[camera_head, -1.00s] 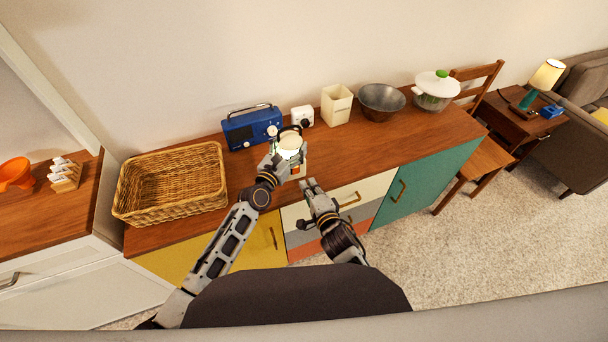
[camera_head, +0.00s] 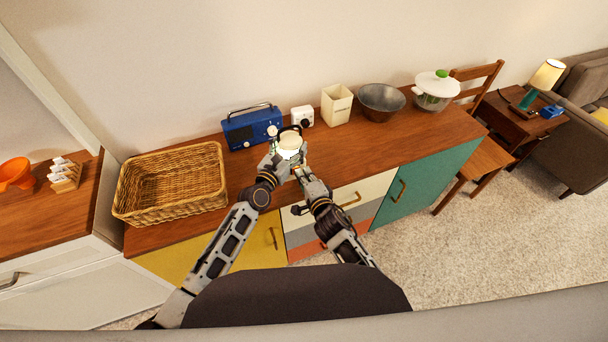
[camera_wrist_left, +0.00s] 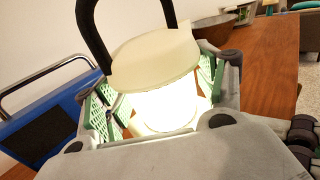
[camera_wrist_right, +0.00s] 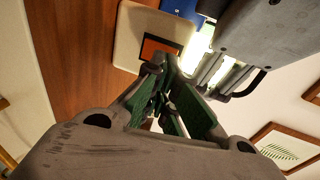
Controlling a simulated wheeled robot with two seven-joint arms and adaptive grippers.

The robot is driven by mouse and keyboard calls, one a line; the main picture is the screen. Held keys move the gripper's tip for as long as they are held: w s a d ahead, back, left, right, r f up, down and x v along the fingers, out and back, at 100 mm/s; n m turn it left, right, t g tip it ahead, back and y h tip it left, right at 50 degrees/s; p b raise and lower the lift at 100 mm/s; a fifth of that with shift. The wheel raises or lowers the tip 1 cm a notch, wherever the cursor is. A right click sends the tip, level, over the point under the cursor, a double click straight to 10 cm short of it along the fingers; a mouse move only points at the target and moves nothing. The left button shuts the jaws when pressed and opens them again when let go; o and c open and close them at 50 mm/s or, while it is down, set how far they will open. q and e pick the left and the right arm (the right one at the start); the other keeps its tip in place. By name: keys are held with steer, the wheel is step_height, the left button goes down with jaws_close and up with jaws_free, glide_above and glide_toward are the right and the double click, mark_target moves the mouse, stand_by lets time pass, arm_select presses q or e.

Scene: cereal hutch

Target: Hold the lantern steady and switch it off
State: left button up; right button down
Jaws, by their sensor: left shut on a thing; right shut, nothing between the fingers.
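The lantern (camera_head: 289,141) stands on the wooden counter and is lit. It has a cream cap, a dark handle and a glowing middle; these show close up in the left wrist view (camera_wrist_left: 155,60). My left gripper (camera_head: 288,157) is shut on the lantern, its green pads on either side of the glowing part. My right gripper (camera_head: 302,170) is shut and empty, low at the lantern's front. In the right wrist view its fingertips (camera_wrist_right: 163,68) are close to a dark-edged orange-brown square (camera_wrist_right: 160,52) on the lantern's cream base (camera_wrist_right: 127,42). I cannot tell whether they touch it.
A blue radio (camera_head: 250,130) and a small white device (camera_head: 302,116) stand behind the lantern. A wicker basket (camera_head: 170,186) is to the left. A cream canister (camera_head: 336,105), a grey bowl (camera_head: 381,98) and a lidded pot (camera_head: 436,90) stand right. The counter's right front is clear.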

steer(key=shift+w, duration=0.1)
stand_by(0.3)
steer(key=shift+w+r, duration=0.15)
steer(key=shift+w, duration=0.1)
steer(key=shift+s, duration=0.2)
steer(key=shift+v, duration=1.8)
steer(key=r+v, duration=0.2)
steer(key=v, duration=0.7)
steer(key=shift+r, duration=0.15)
steer(key=shift+s, duration=0.1)
arm_select(q)
steer(key=o, duration=1.4)
